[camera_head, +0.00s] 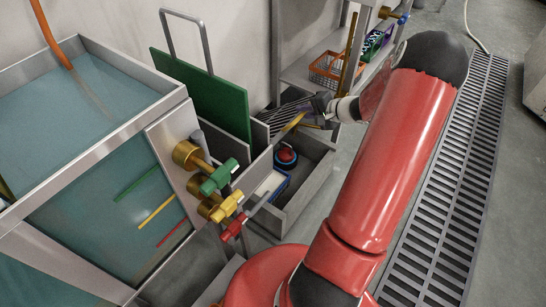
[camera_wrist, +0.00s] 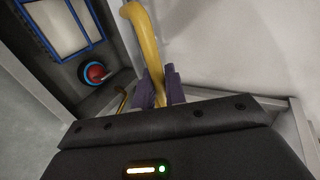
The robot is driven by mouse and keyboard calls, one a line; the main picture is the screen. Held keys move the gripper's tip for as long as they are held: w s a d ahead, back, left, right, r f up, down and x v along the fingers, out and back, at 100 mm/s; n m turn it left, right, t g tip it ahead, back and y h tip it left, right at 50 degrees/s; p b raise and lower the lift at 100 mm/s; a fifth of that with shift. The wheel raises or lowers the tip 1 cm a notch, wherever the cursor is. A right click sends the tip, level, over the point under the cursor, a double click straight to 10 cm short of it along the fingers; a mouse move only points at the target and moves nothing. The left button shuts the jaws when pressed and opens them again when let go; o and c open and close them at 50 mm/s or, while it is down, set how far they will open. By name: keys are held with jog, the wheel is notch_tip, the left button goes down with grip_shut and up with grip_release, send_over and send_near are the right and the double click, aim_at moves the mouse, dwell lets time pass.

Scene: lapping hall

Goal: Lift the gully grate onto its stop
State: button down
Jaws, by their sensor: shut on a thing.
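The gully grate (camera_head: 285,116), dark and slatted, stands tilted up at the far end of the grey gully box (camera_head: 312,186). My gripper (camera_head: 308,118) is beside it, shut on a yellow handle (camera_head: 293,123). In the wrist view the two dark fingers of my gripper (camera_wrist: 160,88) close on this curved yellow handle (camera_wrist: 143,32). Inside the open gully are a red and blue round float (camera_head: 286,155) and a blue-framed white tray (camera_head: 271,186). I cannot make out the stop, nor where the handle joins the grate.
A water tank (camera_head: 165,92) with green, yellow and red valves (camera_head: 222,180) stands on the left. A shelf holds an orange basket (camera_head: 326,69). A floor drain channel (camera_head: 455,185) runs along the right.

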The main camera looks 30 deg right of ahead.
jog(key=shift+w+a+r+p, duration=0.1)
jog(key=shift+w+a+r, duration=0.2)
jog(key=shift+w+r, duration=0.35)
jog(key=shift+w+a+r+p, duration=0.1)
jog(key=shift+w+a+r, duration=0.25)
jog(key=shift+w+r, duration=0.25)
jog(key=shift+w+a+r+p, duration=0.1)
jog(key=shift+w+a+r, duration=0.2)
jog(key=shift+w+r, duration=0.35)
jog(key=shift+w+a+r, duration=0.15)
jog(key=shift+w+r, duration=0.05)
jog(key=shift+r, duration=0.05)
jog(key=shift+w+a+r+p, duration=0.1)
jog(key=shift+w+a+r, duration=0.2)
jog(key=shift+w+r, duration=0.25)
jog(key=shift+w+a+r+p, duration=0.1)
jog(key=shift+w+a+r, duration=0.25)
jog(key=shift+w, duration=0.3)
jog(key=shift+w+a+r+p, duration=0.1)
jog(key=shift+w+a+r, duration=0.1)
jog(key=shift+w+r, duration=0.35)
jog(key=shift+w+a+r, duration=0.4)
jog(key=shift+w+r, duration=0.05)
jog(key=shift+w, duration=0.3)
jog(key=shift+w+a+r, duration=0.35)
jog(key=shift+w+r, duration=0.05)
jog(key=shift+w, duration=0.35)
jog(key=shift+w+a+r, duration=0.4)
jog(key=shift+w+r, duration=0.05)
jog(key=shift+w, duration=0.3)
